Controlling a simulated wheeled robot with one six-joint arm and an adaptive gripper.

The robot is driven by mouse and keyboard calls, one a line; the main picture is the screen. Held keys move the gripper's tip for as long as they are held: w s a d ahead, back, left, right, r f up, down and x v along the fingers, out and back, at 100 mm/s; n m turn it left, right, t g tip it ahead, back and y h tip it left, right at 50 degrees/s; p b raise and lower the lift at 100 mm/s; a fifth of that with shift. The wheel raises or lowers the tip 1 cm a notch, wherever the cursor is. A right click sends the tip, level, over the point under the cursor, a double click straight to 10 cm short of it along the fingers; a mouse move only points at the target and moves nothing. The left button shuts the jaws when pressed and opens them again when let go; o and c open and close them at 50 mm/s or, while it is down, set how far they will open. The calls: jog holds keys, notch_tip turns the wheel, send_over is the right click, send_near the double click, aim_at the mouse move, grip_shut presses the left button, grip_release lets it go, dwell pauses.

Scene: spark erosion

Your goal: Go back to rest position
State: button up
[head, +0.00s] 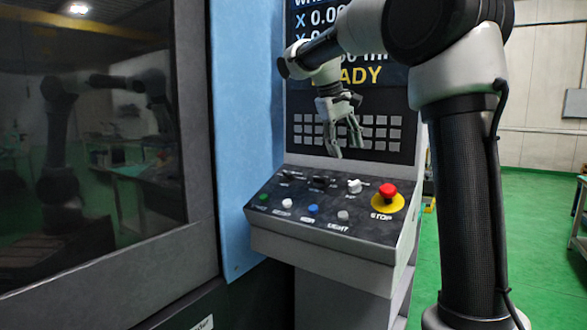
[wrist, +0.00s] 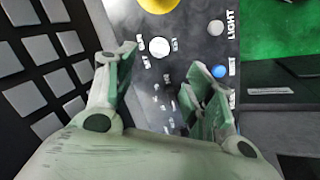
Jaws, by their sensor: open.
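My gripper (head: 345,138) is open and empty. In the head view it hangs in front of the grey keypad, above the back of the sloped control panel (head: 268,217). In the wrist view its two fingers (wrist: 168,92) are spread apart, with the panel's knobs and buttons beyond them. Nothing is between the fingers. My arm reaches in from the right side of the head view.
The panel carries a red STOP button (head: 388,190), several small buttons and knobs. A screen (head: 375,75) stands behind my arm. A blue machine side (head: 245,120) and dark glass door (head: 90,130) are at left. Green floor (head: 520,240) at right is open.

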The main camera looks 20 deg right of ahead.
jog(key=s+a+f+y, duration=0.2)
jog(key=s+f, duration=0.2)
jog(key=f, duration=0.4)
jog(key=s+f+t+y, duration=0.1)
jog(key=s+f, duration=0.3)
jog(key=s, duration=0.8)
jog(key=s+f+m+t+y, duration=0.1)
jog(key=s+f, duration=0.3)
jog(key=s, duration=0.9)
jog(key=shift+s+a+t, duration=0.2)
jog(key=shift+a+t, duration=0.2)
jog(key=shift+t, duration=0.2)
